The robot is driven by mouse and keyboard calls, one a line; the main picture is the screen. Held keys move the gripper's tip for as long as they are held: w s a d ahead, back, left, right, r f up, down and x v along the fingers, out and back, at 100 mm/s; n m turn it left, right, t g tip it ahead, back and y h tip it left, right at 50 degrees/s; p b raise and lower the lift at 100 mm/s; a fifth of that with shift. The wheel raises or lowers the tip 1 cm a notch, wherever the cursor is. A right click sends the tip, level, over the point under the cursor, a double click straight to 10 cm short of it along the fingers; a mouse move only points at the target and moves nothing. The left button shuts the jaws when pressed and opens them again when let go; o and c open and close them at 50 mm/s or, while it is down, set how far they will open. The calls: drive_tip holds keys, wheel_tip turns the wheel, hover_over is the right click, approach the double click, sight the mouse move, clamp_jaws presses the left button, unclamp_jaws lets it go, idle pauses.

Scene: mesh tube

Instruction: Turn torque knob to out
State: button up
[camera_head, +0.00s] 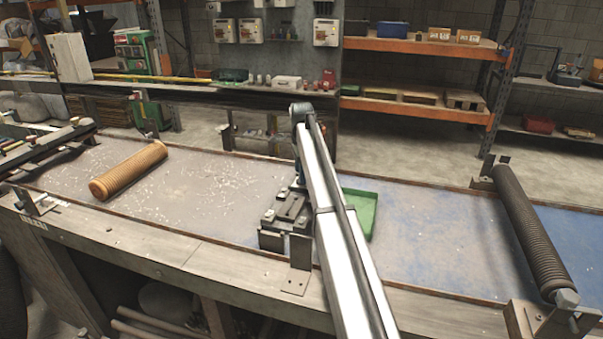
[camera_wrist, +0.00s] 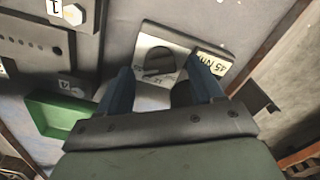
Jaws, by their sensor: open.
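The torque knob (camera_wrist: 159,63) is a dark, rounded piece on a pale plate (camera_wrist: 184,39) in the wrist view. A label reading "45 NM" (camera_wrist: 212,63) sits at the plate's right; smaller marks by the knob are too small to read. My gripper (camera_wrist: 158,72) is open, with one dark blue finger on either side of the knob in the picture. The fingers seem empty; I cannot tell whether they touch the knob or plate. In the head view my arm covers the knob and most of the gripper.
A green tray (camera_head: 361,213) lies right of my arm and also shows in the wrist view (camera_wrist: 59,113). A dark clamp fixture (camera_head: 287,220) stands left of the arm. A ribbed orange roller (camera_head: 128,170) lies further left, a dark ribbed roller (camera_head: 530,233) at right. The bench between is mostly clear.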

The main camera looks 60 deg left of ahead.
drive_tip(key=shift+f, duration=0.4)
drive_tip(key=c, duration=1.1)
